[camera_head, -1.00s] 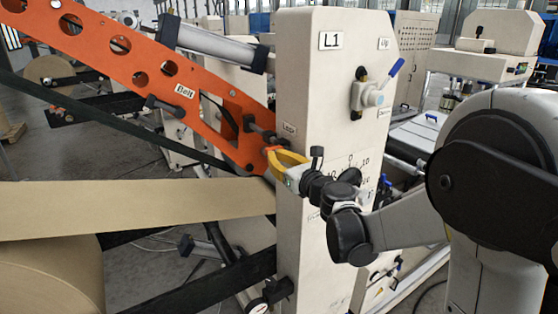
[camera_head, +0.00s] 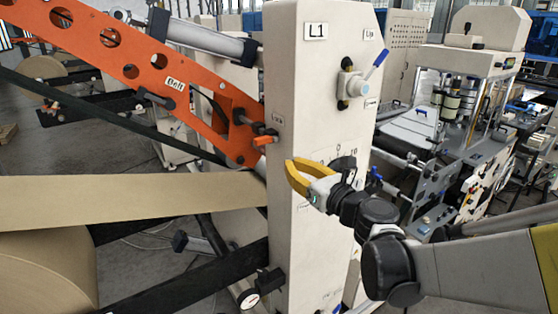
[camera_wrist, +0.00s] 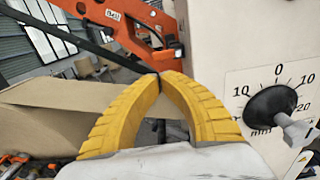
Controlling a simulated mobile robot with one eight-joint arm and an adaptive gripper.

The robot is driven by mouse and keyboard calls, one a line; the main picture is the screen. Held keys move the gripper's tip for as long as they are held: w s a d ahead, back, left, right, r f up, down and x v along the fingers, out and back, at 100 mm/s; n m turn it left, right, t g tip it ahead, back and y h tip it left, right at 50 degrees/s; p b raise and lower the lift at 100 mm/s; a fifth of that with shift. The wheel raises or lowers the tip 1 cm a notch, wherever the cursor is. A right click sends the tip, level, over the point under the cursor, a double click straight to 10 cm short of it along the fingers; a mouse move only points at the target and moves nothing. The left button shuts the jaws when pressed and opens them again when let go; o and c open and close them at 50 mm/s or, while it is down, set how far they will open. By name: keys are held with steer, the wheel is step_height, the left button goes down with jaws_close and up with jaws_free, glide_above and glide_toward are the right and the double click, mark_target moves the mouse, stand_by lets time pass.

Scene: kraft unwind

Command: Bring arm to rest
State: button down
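My gripper (camera_head: 290,169), with yellow fingers, is in front of the cream L1 column (camera_head: 308,90). My arm (camera_head: 385,250) reaches in from the lower right, bent at a black joint.
An orange perforated arm (camera_head: 120,60) slopes down to the column. A brown paper web (camera_head: 130,202) and roll (camera_head: 45,272) lie left. A black knob (camera_wrist: 270,105) on a scale is close right of my gripper. A blue-handled valve (camera_head: 352,85) sits above. Machinery (camera_head: 470,110) stands right.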

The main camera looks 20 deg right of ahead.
steer(key=s+a+f+n+g+b, duration=0.2)
steer(key=s+a+f+n+b, duration=0.15)
steer(key=f+n+b, duration=0.35)
steer(key=s+a+f+n+g+b, duration=0.2)
steer(key=s+f+n+b, duration=0.3)
steer(key=f, duration=0.5)
steer(key=s+a+f+n+g+b, duration=0.2)
steer(key=s+f+n+g+b, duration=0.1)
steer(key=f+n+b, duration=0.4)
steer(key=s+d+f+n+g+h+b, duration=0.1)
steer(key=s+d+f+n+h+b, duration=0.1)
steer(key=s+f+n+b, duration=0.3)
steer(key=s+d+f+n+g+h+b, duration=0.2)
steer(key=s+f+n, duration=0.5)
steer(key=f, duration=0.6)
steer(key=d+n+h+b, duration=0.1)
steer(key=d+b, duration=0.1)
steer(key=b, duration=0.1)
steer(key=shift+s+f+h+b, duration=0.15)
steer(key=shift+f+h+b, duration=0.1)
steer(key=shift+h+b, duration=0.1)
